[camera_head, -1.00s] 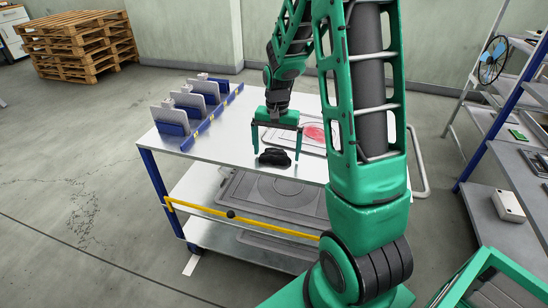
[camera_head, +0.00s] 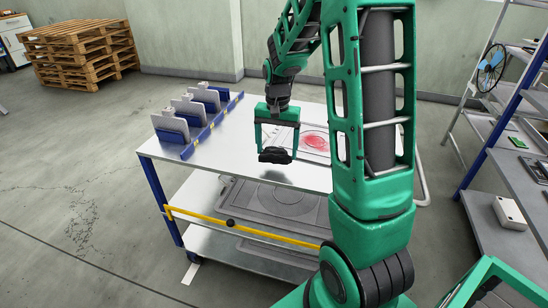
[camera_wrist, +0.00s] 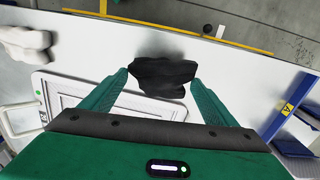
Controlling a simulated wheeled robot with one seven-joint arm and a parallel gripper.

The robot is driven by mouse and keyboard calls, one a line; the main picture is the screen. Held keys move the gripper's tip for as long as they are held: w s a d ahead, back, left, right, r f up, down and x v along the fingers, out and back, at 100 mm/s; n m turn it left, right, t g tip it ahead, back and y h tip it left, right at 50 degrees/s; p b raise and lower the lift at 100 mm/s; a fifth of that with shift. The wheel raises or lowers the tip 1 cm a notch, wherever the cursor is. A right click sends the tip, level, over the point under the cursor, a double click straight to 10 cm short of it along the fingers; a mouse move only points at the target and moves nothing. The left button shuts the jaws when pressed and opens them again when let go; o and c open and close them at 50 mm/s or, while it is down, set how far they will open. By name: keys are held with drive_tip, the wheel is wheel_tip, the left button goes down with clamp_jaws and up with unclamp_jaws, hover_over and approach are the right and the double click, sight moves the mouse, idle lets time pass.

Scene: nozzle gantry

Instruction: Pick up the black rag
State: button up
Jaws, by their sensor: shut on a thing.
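The black rag (camera_head: 275,156) is a small crumpled dark cloth, held between the fingers of my green gripper (camera_head: 275,147) over the white top of the cart (camera_head: 225,160). In the wrist view the rag (camera_wrist: 163,76) spans the gap between the two fingertips (camera_wrist: 162,80), and my gripper is shut on it. A dark shadow lies on the cart top just behind the rag in that view, so the rag appears to be slightly above the surface.
A light panel with a red round patch (camera_head: 314,142) lies right of the gripper. Blue holders with grey plates (camera_head: 190,113) line the cart's left edge. A yellow bar (camera_head: 250,229) runs along the front. Shelves (camera_head: 515,180) stand at the right.

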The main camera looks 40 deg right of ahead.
drive_tip(key=s+a+r, duration=0.7)
drive_tip(key=a, duration=0.2)
drive_tip(key=shift+a, duration=0.1)
